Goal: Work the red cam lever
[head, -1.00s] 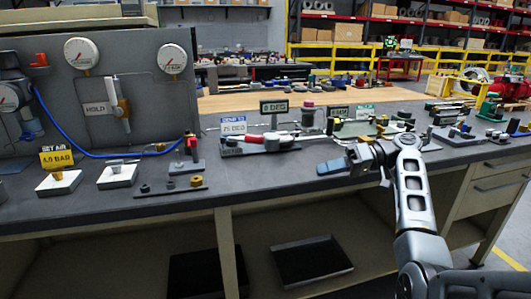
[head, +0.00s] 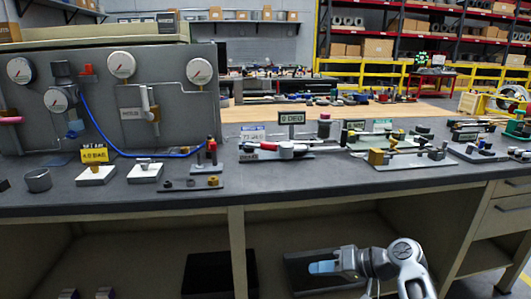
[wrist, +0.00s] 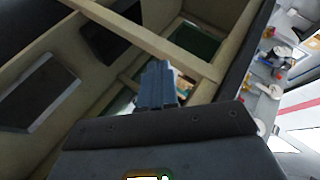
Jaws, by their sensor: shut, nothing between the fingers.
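A red lever (head: 267,146) lies roughly flat on a grey fixture plate (head: 290,157) on the bench, pointing left from a light grey hub (head: 290,149). A sign reading 0 DEG (head: 291,118) stands behind it. I take this for the cam lever. My gripper (head: 322,267) is low in front of the bench, below the top's front edge and well apart from the lever. Its bluish fingers are together and empty. In the wrist view the shut fingers (wrist: 156,82) point toward the bench's under-shelf space; the lever cannot be made out there.
The bench top's front edge (head: 340,195) lies between my gripper and the fixtures. Dark trays (head: 207,275) sit on the lower shelf. A red-topped block (head: 210,150) stands left of the lever, a brass-and-grey fixture (head: 400,157) right. A gauge panel (head: 180,100) rises at the left.

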